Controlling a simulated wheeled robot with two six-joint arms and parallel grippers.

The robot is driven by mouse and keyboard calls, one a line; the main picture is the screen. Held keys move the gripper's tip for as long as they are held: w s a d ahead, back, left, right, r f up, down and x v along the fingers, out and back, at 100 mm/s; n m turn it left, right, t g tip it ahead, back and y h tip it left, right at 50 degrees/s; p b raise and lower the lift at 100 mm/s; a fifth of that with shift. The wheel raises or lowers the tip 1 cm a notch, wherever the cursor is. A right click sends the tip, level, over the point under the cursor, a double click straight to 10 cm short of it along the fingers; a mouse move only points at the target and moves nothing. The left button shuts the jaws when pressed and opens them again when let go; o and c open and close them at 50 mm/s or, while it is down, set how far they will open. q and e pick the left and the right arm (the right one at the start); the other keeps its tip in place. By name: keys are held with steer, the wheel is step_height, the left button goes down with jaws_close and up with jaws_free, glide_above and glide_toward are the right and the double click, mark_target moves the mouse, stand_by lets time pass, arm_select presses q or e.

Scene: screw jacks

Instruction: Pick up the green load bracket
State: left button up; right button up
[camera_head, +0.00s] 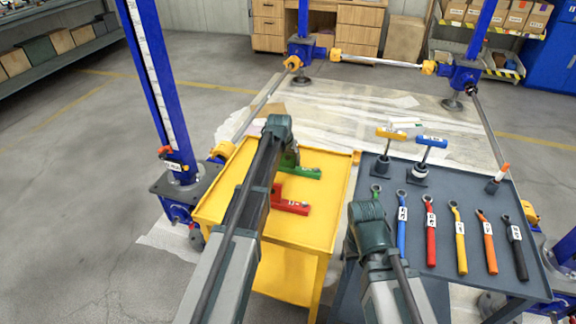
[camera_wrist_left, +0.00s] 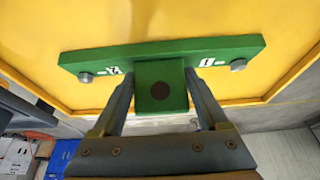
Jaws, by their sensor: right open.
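The green load bracket (camera_head: 303,172) lies on the yellow cart top, partly hidden in the head view by my left arm. In the left wrist view the bracket (camera_wrist_left: 222,50) is a long green bar with a square block at its middle and a bolt near each end. My left gripper (camera_wrist_left: 160,88) has one finger on each side of that block, both seeming to touch it. In the head view its wrist (camera_head: 280,130) is above the bracket. My right gripper (camera_head: 372,235) is at the left edge of the grey cart, seen from behind, with its fingertips mostly hidden.
A red bracket (camera_head: 290,206) lies on the yellow cart (camera_head: 322,215), nearer than the green one. The grey cart (camera_head: 480,185) holds several coloured wrenches and two T-handled tools (camera_head: 425,150). A blue column (camera_head: 160,85) stands left of the yellow cart.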

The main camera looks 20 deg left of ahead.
mark_target(288, 157)
arm_select(q)
jaws_close()
steer(key=shift+r, duration=0.1)
step_height(288, 157, up, 10)
steer(key=p, duration=1)
